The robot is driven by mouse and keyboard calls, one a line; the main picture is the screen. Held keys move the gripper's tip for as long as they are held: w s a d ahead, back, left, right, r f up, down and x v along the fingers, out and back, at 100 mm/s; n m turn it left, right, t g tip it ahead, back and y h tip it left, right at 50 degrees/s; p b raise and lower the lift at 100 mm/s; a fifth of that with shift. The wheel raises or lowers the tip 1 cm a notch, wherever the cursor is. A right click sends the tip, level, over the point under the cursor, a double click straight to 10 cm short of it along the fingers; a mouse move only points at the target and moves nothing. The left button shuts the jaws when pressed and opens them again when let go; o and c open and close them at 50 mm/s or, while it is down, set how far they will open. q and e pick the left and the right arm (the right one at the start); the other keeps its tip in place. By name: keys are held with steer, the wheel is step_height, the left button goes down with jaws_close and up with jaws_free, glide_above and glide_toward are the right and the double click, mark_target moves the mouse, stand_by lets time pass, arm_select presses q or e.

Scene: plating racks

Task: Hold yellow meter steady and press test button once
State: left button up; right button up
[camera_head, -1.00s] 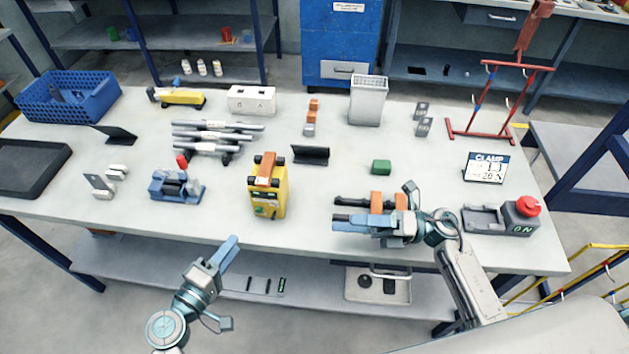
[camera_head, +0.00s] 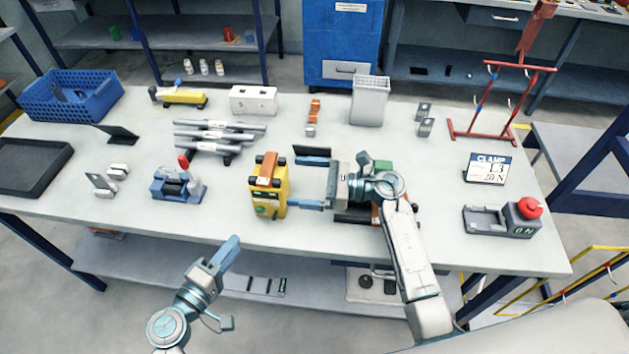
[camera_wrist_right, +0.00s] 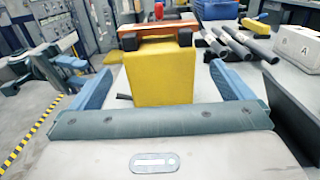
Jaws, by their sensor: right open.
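The yellow meter (camera_head: 281,198) stands on the table with an orange-brown handle on top and black corner pieces. A small green patch shows low on its near face; I cannot tell the test button apart there. My right gripper (camera_head: 312,182) is open just right of the meter, with its fingers pointing left at it. In the right wrist view the meter's yellow side (camera_wrist_right: 165,75) stands between the two blue fingers, with gaps on both sides. My left gripper (camera_head: 230,250) is in front of the table's front edge, below and left of the meter; its fingers look close together.
A blue clamp device (camera_head: 178,186) with a red knob stands left of the meter. Grey rods (camera_head: 215,137) lie behind it. A black angled holder (camera_head: 311,150) is by my right gripper's far finger. A red-button box (camera_head: 510,218) stands far right.

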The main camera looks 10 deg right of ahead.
mark_target(271, 187)
steer(key=x, duration=0.8)
steer(key=c, duration=1.2)
arm_select(q)
steer(key=shift+c, duration=0.5)
jaws_close()
arm_select(e)
steer(key=shift+f, duration=0.1)
stand_by(0.6)
